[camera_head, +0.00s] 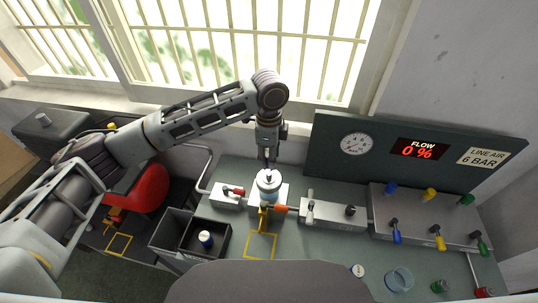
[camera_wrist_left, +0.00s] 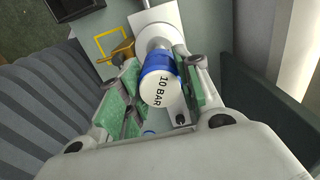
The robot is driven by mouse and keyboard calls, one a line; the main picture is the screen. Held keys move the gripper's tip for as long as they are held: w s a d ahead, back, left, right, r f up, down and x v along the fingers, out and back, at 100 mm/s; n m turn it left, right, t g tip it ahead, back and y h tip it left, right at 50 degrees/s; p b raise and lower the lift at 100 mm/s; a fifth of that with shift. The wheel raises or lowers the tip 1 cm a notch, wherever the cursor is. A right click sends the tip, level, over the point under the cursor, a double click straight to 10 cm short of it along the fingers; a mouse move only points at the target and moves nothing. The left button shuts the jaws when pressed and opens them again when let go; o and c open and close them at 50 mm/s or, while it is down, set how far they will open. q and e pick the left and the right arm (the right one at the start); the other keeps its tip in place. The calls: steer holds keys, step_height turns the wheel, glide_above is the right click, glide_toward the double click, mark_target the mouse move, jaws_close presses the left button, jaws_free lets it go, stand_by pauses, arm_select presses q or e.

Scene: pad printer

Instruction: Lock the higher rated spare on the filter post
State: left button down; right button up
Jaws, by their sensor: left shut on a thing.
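My left gripper (camera_head: 268,166) is above the white filter post (camera_head: 268,196), pointing down. In the left wrist view my left gripper (camera_wrist_left: 160,65) is shut on a white canister (camera_wrist_left: 158,88) with a blue band, and its end reads "10 BAR". The canister (camera_head: 269,182) also shows in the head view, upright and in line with the post. A white round part on a white plate (camera_wrist_left: 165,18) is just beyond it. Whether the canister is fully seated or locked cannot be told. A small blue and white canister (camera_head: 206,239) stands in the dark bin. My right gripper is not in view.
A yellow bracket (camera_head: 264,216) and an orange knob (camera_head: 281,208) are close in front of the post. A red-handled valve (camera_head: 232,190) is left of it. A grey valve block (camera_head: 332,213) is to the right. The panel display (camera_head: 417,149) reads FLOW 0 %. A yellow square (camera_head: 261,246) is clear.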

mark_target(269, 173)
arm_select(q)
steer(key=shift+f, duration=1.55)
steer(key=shift+f, duration=1.45)
stand_by(1.6)
steer(key=c, duration=0.9)
jaws_free()
steer(key=shift+r, duration=0.15)
steer(key=shift+r, duration=5.85)
